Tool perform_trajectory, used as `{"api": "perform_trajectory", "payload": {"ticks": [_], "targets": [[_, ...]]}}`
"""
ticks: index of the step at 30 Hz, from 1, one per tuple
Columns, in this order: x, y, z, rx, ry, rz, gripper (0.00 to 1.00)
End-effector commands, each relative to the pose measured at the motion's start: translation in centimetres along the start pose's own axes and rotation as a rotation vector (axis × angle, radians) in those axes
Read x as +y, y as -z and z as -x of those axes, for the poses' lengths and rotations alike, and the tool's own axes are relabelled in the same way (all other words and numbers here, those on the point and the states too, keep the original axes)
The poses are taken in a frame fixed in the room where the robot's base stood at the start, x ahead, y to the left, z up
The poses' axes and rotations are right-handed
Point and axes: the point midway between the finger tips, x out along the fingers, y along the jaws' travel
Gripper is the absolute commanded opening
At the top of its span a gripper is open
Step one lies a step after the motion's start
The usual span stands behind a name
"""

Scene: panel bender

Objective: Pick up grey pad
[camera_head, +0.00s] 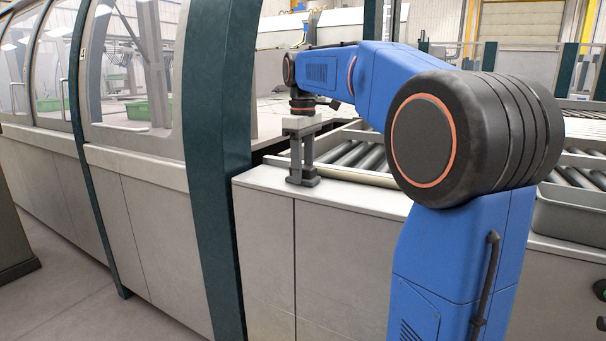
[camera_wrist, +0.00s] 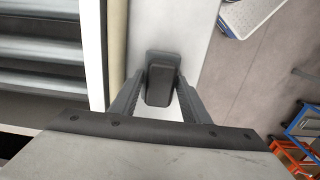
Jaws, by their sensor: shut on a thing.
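The grey pad (camera_wrist: 159,86) is a small dark grey block with rounded corners. In the wrist view it sits between the two fingers of my gripper (camera_wrist: 160,97), which are shut on it. In the head view my gripper (camera_head: 303,180) points straight down at the light grey cabinet top, near its back edge beside the rollers. The pad is at the fingertips there, small and partly hidden by the fingers. It is at or very close to the cabinet top; I cannot tell whether it touches.
A roller conveyor (camera_head: 365,157) lies right behind the cabinet top (camera_head: 340,196). A dark green machine post (camera_head: 215,170) stands close to the left. A grey bin (camera_head: 570,216) is at the right. Blue and orange carts (camera_wrist: 300,130) stand on the floor in the wrist view.

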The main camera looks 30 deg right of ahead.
Motion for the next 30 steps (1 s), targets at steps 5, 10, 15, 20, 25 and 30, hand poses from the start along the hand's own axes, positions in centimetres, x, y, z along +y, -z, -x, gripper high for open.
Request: {"api": "perform_trajectory", "payload": {"ticks": [5,10,15,20,25,30], "targets": [[0.1,0.1,1.1,0.002,-0.002,0.000,0.17],[0.1,0.1,4.0,0.003,-0.002,0.000,0.17],[0.1,0.1,7.1,0.002,-0.002,0.000,0.17],[0.1,0.1,9.1,0.001,-0.001,0.000,0.17],[0.0,0.0,9.9,0.000,0.000,0.000,0.17],[0.0,0.0,10.0,0.000,0.000,0.000,0.17]]}}
